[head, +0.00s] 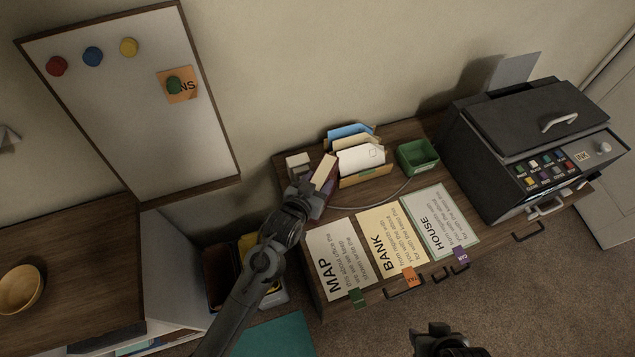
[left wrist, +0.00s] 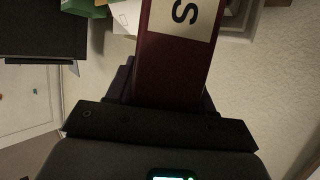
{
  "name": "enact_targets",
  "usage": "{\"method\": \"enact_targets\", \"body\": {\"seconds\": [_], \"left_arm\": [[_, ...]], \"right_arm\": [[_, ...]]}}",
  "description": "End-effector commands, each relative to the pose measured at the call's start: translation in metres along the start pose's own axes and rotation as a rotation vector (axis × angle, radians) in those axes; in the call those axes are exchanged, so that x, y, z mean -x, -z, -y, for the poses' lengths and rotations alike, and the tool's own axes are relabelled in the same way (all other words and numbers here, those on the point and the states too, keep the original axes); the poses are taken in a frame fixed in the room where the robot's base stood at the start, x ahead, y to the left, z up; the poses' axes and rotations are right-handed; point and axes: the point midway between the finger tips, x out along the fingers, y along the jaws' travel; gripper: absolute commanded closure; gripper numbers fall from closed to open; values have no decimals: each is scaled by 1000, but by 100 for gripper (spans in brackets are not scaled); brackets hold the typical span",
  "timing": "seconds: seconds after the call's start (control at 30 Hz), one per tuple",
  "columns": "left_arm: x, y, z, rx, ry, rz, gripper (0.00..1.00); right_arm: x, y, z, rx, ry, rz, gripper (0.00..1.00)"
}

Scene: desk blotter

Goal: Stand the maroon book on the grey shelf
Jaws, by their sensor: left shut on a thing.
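The maroon book (head: 319,202) is in my left gripper (head: 306,191), above the back left part of the wooden desk. Its cream label points up toward the wall in the head view. In the left wrist view the maroon book (left wrist: 172,72) stands out from between the jaws, with a letter S on its label. The left gripper is shut on it. A pale grey unit (head: 172,255) at the lower left, beside the brown top, may be the grey shelf; its inside is mostly hidden. My right gripper (head: 440,338) is dark at the bottom edge, its jaws unclear.
Close to the book are a pale block (head: 298,162) and a letter holder (head: 368,180) with envelopes. Sheets lie along the desk front. Bins (head: 222,275) stand between desk and unit.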

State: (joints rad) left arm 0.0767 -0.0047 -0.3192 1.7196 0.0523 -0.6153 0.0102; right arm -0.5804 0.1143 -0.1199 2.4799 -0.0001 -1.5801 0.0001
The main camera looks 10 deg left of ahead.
Motion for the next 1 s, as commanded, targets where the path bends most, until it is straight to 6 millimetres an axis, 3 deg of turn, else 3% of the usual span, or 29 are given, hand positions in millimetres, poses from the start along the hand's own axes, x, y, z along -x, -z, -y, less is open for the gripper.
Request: {"method": "enact_targets", "body": {"seconds": [0.27,0.3,0.47,0.83,1.0], "left_arm": [[-1,0,0,0,0,-4,100],[-1,-3,0,0,0,1,46],[-1,-2,0,0,0,1,22],[0,1,0,0,0,-1,22],[18,0,0,-1,0,2,22]], "right_arm": [[0,0,0,0,0,0,57],[0,0,0,1,0,0,57],[0,0,-1,4,-3,1,57],[0,0,-2,10,-7,1,57],[4,1,-2,9,-7,1,57]]}}
